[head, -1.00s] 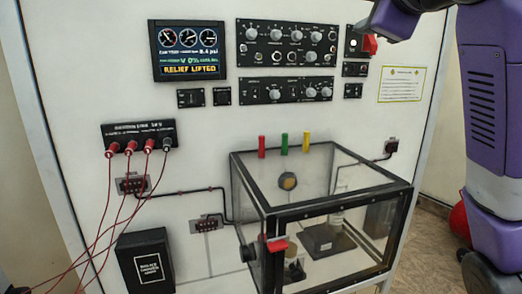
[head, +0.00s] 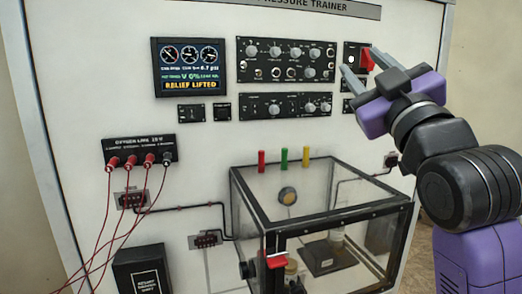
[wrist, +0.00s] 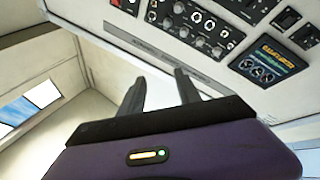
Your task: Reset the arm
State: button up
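My gripper (head: 360,62) is at the right of the trainer panel in the head view, with its two grey fingers apart and nothing seen between them. It overlaps the red switch guard (head: 367,58) in the picture; the gap to the panel cannot be told. In the wrist view my gripper (wrist: 160,76) also shows spread, empty fingers, and the panel appears upside down beyond them. The purple wrist and dark arm links reach in from the right.
The trainer panel (head: 205,25) carries a lit display (head: 188,67) reading "RELIEF LIFTED" and knob rows (head: 287,50). A clear black-framed chamber (head: 330,215) juts out below. Red leads (head: 105,215) hang at the left. A dark box (head: 142,270) stands at lower left.

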jog(key=s+d+f+m+h+b, duration=0.1)
jog(key=s+f+m, duration=0.25)
jog(key=f, duration=0.75)
jog(key=s+d+f+m+h, duration=0.15)
jog(key=s+f, duration=0.35)
jog(key=f, duration=0.5)
jog(key=s+f+m+h+b, duration=0.1)
jog(key=s+f+m, duration=0.3)
jog(key=f, duration=0.7)
jog(key=s+f+g+b, duration=0.1)
jog(key=s+f+g, duration=0.3)
jog(key=s+f, duration=0.8)
jog(key=s+f+g, duration=0.4)
jog(key=s+f, duration=0.8)
jog(key=s, duration=0.9)
jog(key=shift+d+f+g+b, duration=0.2)
jog(key=shift+f+g+b, duration=0.1)
jog(key=shift+b, duration=0.05)
